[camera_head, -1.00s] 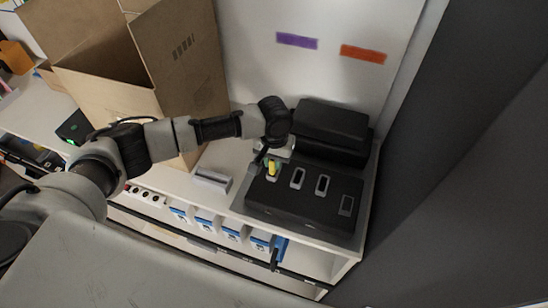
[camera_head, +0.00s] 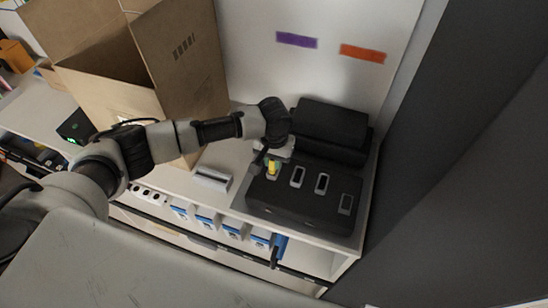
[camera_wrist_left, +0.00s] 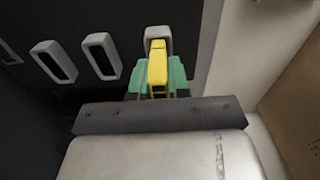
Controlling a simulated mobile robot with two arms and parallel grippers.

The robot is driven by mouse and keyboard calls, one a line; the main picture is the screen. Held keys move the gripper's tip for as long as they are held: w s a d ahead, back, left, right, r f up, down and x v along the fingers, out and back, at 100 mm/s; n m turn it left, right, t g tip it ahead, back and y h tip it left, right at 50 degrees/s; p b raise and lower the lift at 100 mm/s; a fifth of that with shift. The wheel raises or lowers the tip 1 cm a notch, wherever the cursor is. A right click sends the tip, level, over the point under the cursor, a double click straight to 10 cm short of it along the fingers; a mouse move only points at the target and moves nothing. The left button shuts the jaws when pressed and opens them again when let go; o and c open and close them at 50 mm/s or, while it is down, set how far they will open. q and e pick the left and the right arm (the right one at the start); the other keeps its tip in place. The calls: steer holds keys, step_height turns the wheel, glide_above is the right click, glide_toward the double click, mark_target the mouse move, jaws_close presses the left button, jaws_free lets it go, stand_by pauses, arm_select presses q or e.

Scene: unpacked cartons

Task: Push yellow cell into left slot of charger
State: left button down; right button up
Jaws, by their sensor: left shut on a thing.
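The black charger (camera_head: 306,207) lies on the white shelf with its pale-framed slots in a row. The yellow cell (camera_head: 273,168) is at the leftmost slot in the head view. In the left wrist view the cell (camera_wrist_left: 157,66) stands between green fingertips, its far end at the pale frame of that slot (camera_wrist_left: 158,33). My left gripper (camera_wrist_left: 158,80) is shut on the cell. In the head view the left gripper (camera_head: 268,160) is small and partly hidden by its wrist. How deep the cell sits in the slot cannot be told. My right gripper is not in view.
A black case (camera_head: 332,125) stands behind the charger against the white wall. An open cardboard carton (camera_head: 190,85) stands to the left. A small grey block (camera_head: 212,179) lies left of the charger near the shelf's front edge. A dark panel closes the right side.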

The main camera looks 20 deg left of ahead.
arm_select(q)
steer(key=shift+r, duration=0.1)
steer(key=shift+f, duration=0.65)
stand_by(0.4)
steer(key=c, duration=1)
jaws_free()
steer(key=shift+r, duration=0.15)
